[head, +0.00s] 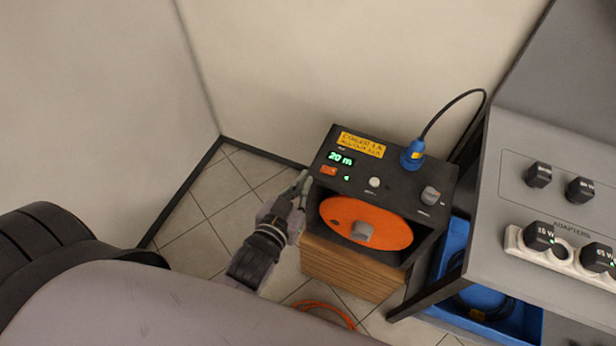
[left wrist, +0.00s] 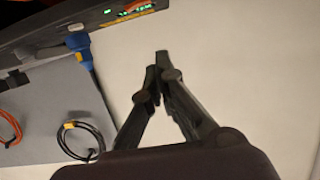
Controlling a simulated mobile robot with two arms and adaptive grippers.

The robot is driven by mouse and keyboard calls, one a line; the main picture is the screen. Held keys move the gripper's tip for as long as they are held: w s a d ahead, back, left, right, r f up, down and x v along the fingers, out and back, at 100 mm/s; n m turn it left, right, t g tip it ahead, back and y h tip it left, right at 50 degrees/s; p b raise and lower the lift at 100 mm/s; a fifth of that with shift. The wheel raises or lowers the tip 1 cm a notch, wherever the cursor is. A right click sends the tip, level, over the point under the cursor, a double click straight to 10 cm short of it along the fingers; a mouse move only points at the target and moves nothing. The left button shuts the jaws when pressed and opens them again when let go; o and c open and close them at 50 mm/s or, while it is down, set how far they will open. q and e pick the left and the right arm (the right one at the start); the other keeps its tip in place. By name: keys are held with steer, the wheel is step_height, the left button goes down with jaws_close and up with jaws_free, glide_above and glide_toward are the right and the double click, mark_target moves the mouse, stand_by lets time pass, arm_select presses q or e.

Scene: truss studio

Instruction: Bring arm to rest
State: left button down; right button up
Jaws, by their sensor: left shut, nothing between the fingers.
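My left gripper (head: 302,184) is at the left edge of the dark control box (head: 390,186), close to its front left corner in the head view. Whether it touches the box cannot be told there. In the left wrist view the left gripper (left wrist: 158,64) is shut and empty, with pale wall behind its fingertips. My left arm crosses the lower left of the head view. My right gripper is not in view.
The box has a green display, an orange reel (head: 385,228) and a blue plug (head: 412,155), and stands on a wooden block (head: 345,268). A grey adapter bench (head: 545,120) stands right, with a blue bin (head: 512,322) below. Tiled floor lies left; an orange cable (head: 325,309) lies in front.

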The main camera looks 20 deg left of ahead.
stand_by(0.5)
arm_select(q)
steer(key=s+d+f+m+g+h, duration=0.1)
steer(key=s+f+g, duration=0.35)
steer(key=f, duration=1.05)
steer(key=s+d+f+m+g, duration=0.1)
steer(key=s+f+g, duration=0.35)
steer(key=f, duration=1.05)
steer(key=s+a+f+g, duration=0.2)
steer(key=s+a+f, duration=0.2)
steer(key=s+f, duration=0.4)
steer(key=s+a+f+g+y, duration=0.1)
steer(key=s+a+f+g, duration=0.2)
steer(key=s+f, duration=0.6)
steer(key=s+a, duration=0.2)
steer(key=s, duration=0.5)
steer(key=shift+s+a+f+y, duration=0.15)
steer(key=shift+f+y, duration=0.15)
